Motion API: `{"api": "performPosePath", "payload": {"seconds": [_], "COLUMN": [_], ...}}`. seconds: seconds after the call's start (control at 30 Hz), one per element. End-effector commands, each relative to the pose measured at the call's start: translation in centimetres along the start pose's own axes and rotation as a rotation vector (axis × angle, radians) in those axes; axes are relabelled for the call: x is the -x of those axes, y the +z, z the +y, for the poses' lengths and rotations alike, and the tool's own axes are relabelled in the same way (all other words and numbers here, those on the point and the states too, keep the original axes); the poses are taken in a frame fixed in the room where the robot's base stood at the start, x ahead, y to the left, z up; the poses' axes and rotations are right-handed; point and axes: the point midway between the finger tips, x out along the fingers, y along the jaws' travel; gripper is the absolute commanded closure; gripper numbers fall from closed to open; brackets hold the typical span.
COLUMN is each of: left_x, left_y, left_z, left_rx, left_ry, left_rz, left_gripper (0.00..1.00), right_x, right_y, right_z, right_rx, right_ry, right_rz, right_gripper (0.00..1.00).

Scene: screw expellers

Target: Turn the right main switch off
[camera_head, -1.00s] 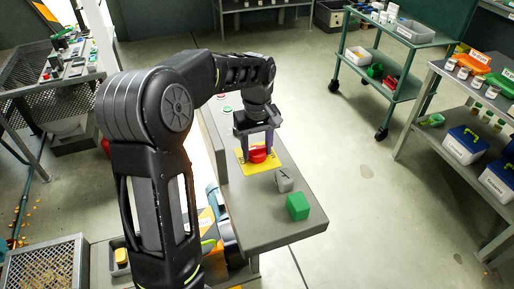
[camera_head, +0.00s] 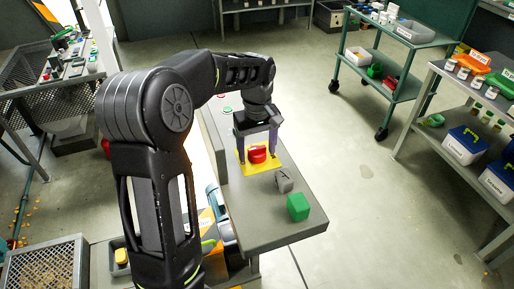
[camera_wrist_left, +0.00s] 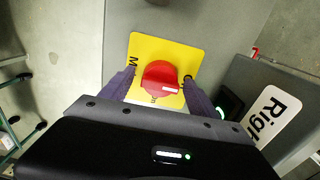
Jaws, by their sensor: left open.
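The right main switch is a red rotary knob (camera_head: 257,154) on a yellow plate (camera_head: 245,167), set on a grey panel (camera_head: 262,232). In the left wrist view the red knob (camera_wrist_left: 160,77) shows near the centre, with the yellow plate (camera_wrist_left: 150,47) around it. My left gripper (camera_head: 259,160) is open, its two fingers at either side of the knob, over the plate. In the left wrist view my fingers (camera_wrist_left: 158,88) stand apart left and right of the knob; I cannot tell whether they touch it. My right gripper is not in view.
A grey knob block (camera_head: 284,181) and a green block (camera_head: 298,206) sit on the same panel, nearer me. In the left wrist view a label reading "Righ" (camera_wrist_left: 268,118) lies at the right. A green cart (camera_head: 384,62) and shelves stand at the right, away from the panel.

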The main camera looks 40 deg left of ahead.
Motion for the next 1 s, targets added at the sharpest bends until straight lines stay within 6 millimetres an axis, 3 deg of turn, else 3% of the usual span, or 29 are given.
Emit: {"api": "performPosePath", "payload": {"seconds": [0.27,0.7,1.0], "left_x": [1.3,7.5,7.8], "left_y": [0.0,-0.1,0.0], "left_z": [0.1,0.1,0.0], "left_rx": [-0.001,0.000,0.000], "left_ry": [0.002,0.002,0.000], "left_rz": [0.001,0.002,0.000], "left_gripper": [0.30,0.30,0.30], "right_x": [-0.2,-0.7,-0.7], "right_y": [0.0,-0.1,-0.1], "right_z": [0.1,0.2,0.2], "right_rx": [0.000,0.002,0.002], "right_ry": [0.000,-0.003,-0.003], "right_rz": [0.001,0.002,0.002], "right_gripper": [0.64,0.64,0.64]}}
